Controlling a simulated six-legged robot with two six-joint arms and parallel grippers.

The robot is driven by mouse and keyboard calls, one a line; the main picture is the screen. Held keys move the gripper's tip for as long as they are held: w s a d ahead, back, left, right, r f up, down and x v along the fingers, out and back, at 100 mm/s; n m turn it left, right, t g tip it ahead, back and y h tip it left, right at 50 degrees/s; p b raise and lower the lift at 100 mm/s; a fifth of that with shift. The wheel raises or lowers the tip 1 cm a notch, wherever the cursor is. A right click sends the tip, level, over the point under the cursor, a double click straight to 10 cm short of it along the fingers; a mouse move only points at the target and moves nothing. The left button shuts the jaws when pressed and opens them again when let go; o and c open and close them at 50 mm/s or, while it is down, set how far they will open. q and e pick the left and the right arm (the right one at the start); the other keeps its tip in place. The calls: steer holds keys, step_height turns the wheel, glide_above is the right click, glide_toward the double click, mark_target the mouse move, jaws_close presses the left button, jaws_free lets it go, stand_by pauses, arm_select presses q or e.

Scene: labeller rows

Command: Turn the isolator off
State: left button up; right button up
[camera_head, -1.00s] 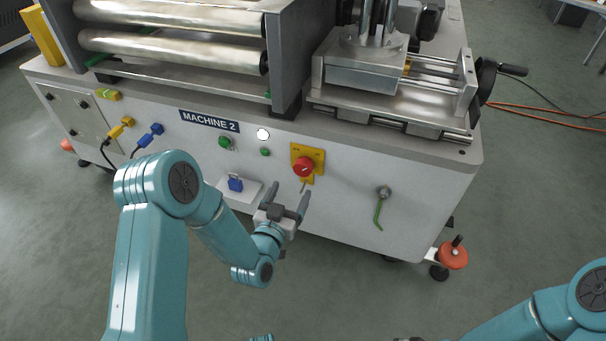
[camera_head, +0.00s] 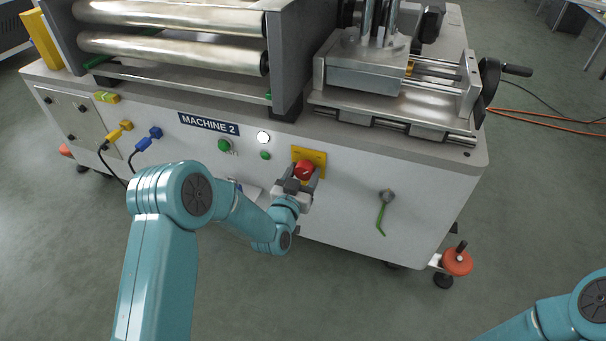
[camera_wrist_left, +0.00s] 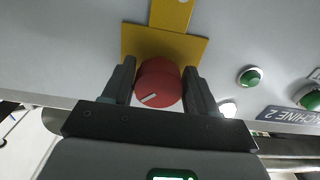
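The isolator is a red rotary knob (camera_head: 304,170) on a yellow plate (camera_head: 317,157) on the front panel of the machine. In the left wrist view the red knob (camera_wrist_left: 159,84) has a white pointer line on its face, and the yellow plate (camera_wrist_left: 196,48) is behind it. My left gripper (camera_head: 304,184) is at the knob, one finger on each side. In the left wrist view the left gripper (camera_wrist_left: 159,88) is open around the knob, with narrow gaps showing beside it. My right gripper is out of view; only part of my right arm shows at lower right.
The machine panel carries a MACHINE 2 label (camera_head: 208,124), a green button (camera_head: 224,145), a smaller green button (camera_head: 265,155) and a white lamp (camera_head: 263,137) left of the isolator. A green-handled lever (camera_head: 384,211) is to its right. Blue and yellow plugs are at far left.

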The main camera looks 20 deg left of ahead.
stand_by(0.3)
arm_select(q)
steer(key=n+b, duration=0.1)
steer(key=n, duration=0.7)
steer(key=shift+d+r, duration=0.1)
steer(key=shift+d, duration=0.1)
steer(key=n, duration=0.5)
steer(key=shift+d+r, duration=0.1)
steer(key=n, duration=0.4)
steer(key=shift+r+n, duration=0.15)
steer(key=shift+n, duration=0.25)
steer(key=o, duration=1)
steer(key=shift+c, duration=0.2)
steer(key=shift+s, duration=0.1)
